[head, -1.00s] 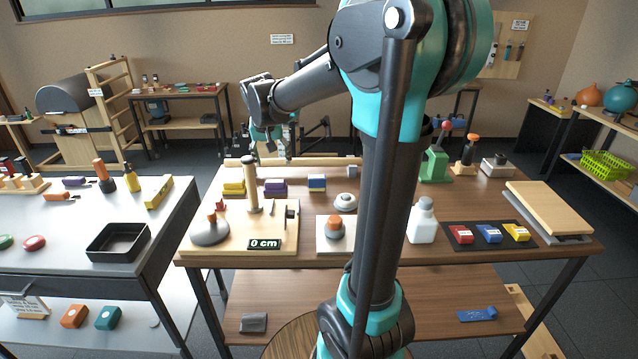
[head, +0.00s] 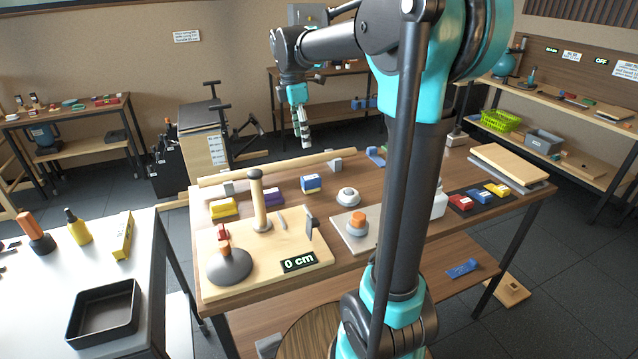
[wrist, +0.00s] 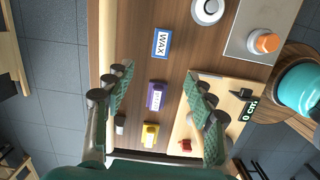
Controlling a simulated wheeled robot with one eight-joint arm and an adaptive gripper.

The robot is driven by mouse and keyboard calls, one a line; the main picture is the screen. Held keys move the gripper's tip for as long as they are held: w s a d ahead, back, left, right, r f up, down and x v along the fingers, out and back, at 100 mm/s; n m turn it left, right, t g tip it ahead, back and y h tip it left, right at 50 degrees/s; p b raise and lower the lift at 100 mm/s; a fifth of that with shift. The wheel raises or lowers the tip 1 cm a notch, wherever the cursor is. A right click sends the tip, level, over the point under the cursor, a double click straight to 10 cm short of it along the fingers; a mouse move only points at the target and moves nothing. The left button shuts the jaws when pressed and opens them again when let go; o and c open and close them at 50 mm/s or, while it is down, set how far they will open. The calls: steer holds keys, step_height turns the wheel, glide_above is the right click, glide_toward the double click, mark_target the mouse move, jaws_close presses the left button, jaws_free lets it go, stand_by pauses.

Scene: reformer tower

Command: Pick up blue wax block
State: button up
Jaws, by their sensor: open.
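The blue wax block (head: 311,184) sits on the wooden table behind the pale board. In the wrist view the block (wrist: 162,43) shows a white WAX label with a blue border. My gripper (head: 303,140) hangs above and behind it in the head view, pointing down and apart from it. The block lies beyond the fingertips, nearer the top of that view.
A purple block (head: 262,197) and a yellow block (head: 223,208) stand to the left of it. A round white weight (head: 348,196) is on its right. A wooden rail (head: 275,168) runs behind. A post (head: 259,200) rises from the board.

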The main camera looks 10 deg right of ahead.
mark_target(311, 177)
steer(key=shift+n, duration=0.3)
steer(key=f, duration=0.5)
steer(key=d+f, duration=0.1)
steer(key=f, duration=0.5)
steer(key=d+f, duration=0.1)
steer(key=f, duration=0.5)
steer(key=shift+w+d, duration=0.2)
steer(key=shift+d, duration=0.05)
jaws_close()
steer(key=shift+r, duration=0.1)
step_height(311, 177, up, 20)
